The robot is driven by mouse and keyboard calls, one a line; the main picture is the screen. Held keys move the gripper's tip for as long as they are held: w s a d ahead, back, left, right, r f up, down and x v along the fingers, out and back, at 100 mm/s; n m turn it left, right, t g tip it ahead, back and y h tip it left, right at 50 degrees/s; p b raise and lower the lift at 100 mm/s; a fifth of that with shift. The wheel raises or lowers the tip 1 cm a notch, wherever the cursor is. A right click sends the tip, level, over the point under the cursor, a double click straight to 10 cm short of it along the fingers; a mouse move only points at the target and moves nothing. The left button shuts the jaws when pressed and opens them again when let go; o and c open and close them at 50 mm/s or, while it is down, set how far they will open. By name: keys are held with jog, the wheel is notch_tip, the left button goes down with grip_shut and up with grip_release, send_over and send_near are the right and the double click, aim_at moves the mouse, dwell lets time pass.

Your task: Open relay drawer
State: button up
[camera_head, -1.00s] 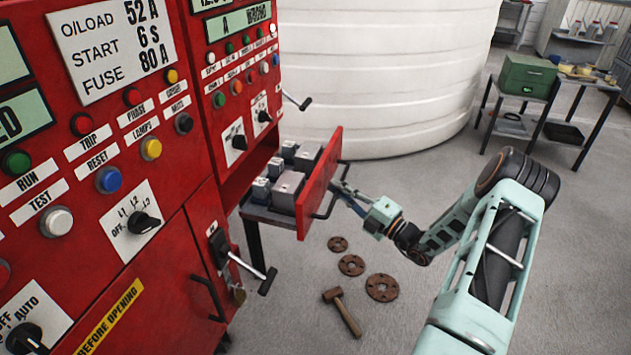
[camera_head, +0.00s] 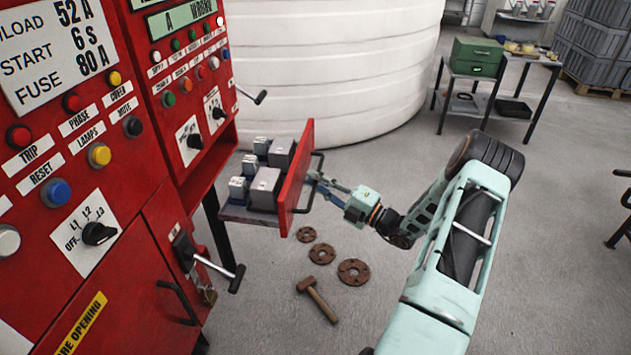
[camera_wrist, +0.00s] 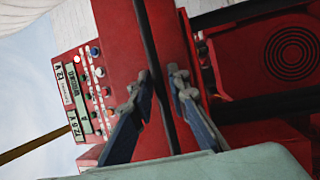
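The red relay drawer (camera_head: 296,185) stands well out from the red cabinet in the head view. Grey relay blocks (camera_head: 265,187) sit in its tray. Its front carries a dark bar handle (camera_head: 322,163). My gripper (camera_head: 313,181) is at this handle, reaching in from the right. In the wrist view the dark handle bar (camera_wrist: 150,45) runs between the two fingers of my gripper (camera_wrist: 163,82). The fingers are closed in around the bar, on either side of it; exact contact is hard to see.
The red control cabinet (camera_head: 150,215) fills the left, with a lever (camera_head: 220,268) sticking out below the drawer. A white tank (camera_head: 330,75) stands behind. Rusty flanges (camera_head: 354,272) and a hammer (camera_head: 316,299) lie on the floor. The floor to the right is largely clear.

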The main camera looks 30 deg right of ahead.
jog(key=v, duration=1.2)
dwell(0.3)
